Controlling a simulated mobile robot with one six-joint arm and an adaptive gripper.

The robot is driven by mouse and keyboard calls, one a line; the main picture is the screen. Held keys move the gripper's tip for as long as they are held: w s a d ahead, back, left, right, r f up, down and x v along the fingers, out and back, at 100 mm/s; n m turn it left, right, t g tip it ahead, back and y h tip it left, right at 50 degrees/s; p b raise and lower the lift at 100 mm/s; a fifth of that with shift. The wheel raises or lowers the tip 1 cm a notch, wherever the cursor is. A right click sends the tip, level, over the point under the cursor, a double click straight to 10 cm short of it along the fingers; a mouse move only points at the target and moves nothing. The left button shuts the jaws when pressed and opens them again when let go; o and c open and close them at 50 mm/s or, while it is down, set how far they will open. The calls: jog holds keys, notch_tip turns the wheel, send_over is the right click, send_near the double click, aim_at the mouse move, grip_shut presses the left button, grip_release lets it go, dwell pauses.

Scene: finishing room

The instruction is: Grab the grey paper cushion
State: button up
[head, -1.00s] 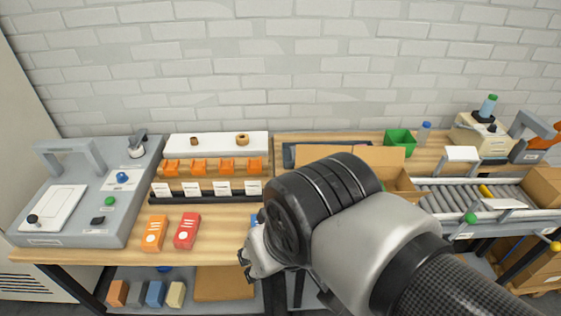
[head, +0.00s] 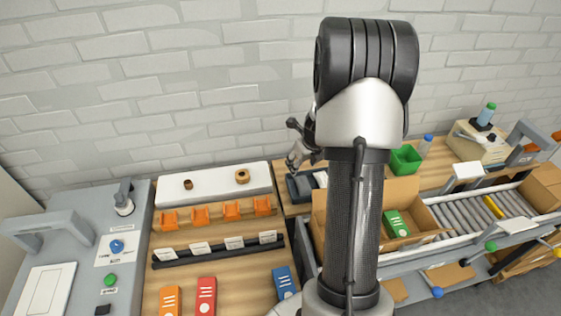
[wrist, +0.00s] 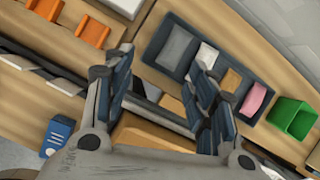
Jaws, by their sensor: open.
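The grey paper cushion (wrist: 176,48) lies in the leftmost compartment of a dark divided tray (wrist: 163,72), in the wrist view. A white piece (wrist: 205,57), a tan piece (wrist: 231,80) and a pink piece (wrist: 256,98) lie in the compartments to its right. My gripper (wrist: 163,70) is open and empty, its two fingers spread apart above the near side of the tray. The right finger hides part of the tray. In the head view my gripper (head: 298,153) is over the tray (head: 295,187), and my arm hides much of that area.
A green bin (wrist: 291,117) stands beside the tray's right end. An open cardboard box (head: 402,188) with a green packet (head: 396,222) is in front. Orange holders (head: 232,210) are to the left. A roller conveyor (head: 470,218) is at right.

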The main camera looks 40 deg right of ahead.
jog(key=s+d+f+m, duration=0.2)
jog(key=d+f+m, duration=0.2)
jog(key=b, duration=0.4)
send_over(304, 185)
jog(key=s+a, duration=0.1)
jog(key=s, duration=0.1)
notch_tip(304, 185, down, 10)
jog(key=shift+f, duration=0.1)
jog(key=shift+s+b+x, duration=0.2)
jog(key=shift+b+x, duration=0.8)
jog(key=shift+x, duration=2)
jog(key=c, duration=0.5)
